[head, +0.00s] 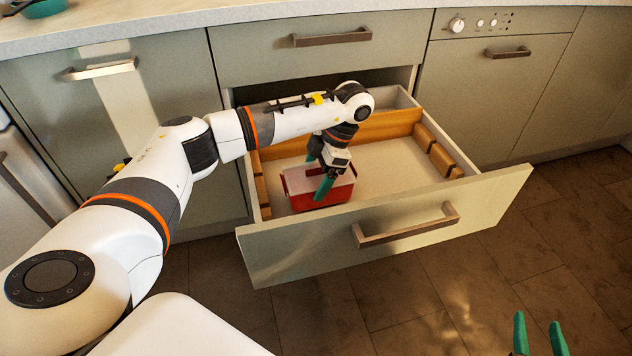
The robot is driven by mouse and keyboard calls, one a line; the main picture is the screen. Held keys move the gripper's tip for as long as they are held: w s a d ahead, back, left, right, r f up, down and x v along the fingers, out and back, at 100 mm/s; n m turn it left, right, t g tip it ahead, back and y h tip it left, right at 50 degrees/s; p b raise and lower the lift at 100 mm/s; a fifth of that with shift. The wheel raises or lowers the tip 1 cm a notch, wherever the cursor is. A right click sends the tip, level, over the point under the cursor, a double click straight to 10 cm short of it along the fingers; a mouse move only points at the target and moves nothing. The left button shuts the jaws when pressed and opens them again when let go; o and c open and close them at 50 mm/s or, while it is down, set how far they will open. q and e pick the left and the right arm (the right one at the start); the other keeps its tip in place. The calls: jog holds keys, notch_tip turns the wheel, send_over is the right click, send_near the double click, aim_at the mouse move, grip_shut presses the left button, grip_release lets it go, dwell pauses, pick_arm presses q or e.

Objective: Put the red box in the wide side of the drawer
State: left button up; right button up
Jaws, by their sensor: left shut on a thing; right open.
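The red box (311,197), with a whitish top, is inside the open drawer (400,222), in the front left of its wide compartment (385,166). My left gripper (319,179) reaches down into the drawer from above, with its green fingers shut on the red box. The arm and fingers hide part of the box, and I cannot tell whether its underside touches the drawer floor. My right gripper (539,338) shows only as two green fingertips at the bottom right. It is open and empty, well away from the drawer.
Wooden dividers (390,125) line the drawer's back and sides. The drawer front with its handle (405,226) sticks out over the tiled floor (440,290). A closed drawer (290,50) is above. The right part of the wide compartment is clear.

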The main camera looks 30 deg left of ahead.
pick_arm(q)
jog(key=shift+f, duration=0.7)
pick_arm(e)
jog(key=shift+w+a+r+t, duration=0.2)
jog(key=shift+r+t, duration=0.4)
jog(key=shift+r, duration=0.2)
pick_arm(q)
jog(key=shift+f, duration=0.15)
jog(key=o, duration=0.9)
pick_arm(e)
jog(key=shift+r, duration=0.1)
pick_arm(q)
jog(key=p+v, duration=0.1)
jog(key=v, duration=0.5)
jog(key=shift+a+p, duration=0.1)
jog(key=shift+p, duration=0.2)
jog(key=p+v, duration=0.2)
jog(key=v, duration=0.4)
pick_arm(e)
jog(key=s+d+f+g+h, duration=0.2)
jog(key=s+d+f+g, duration=0.3)
jog(key=s+f+g, duration=0.5)
jog(key=shift+s+f+m+g+h, duration=0.3)
jog(key=shift+s+f+g+h, duration=0.1)
jog(key=shift+s+f, duration=0.25)
jog(key=shift+w, duration=0.1)
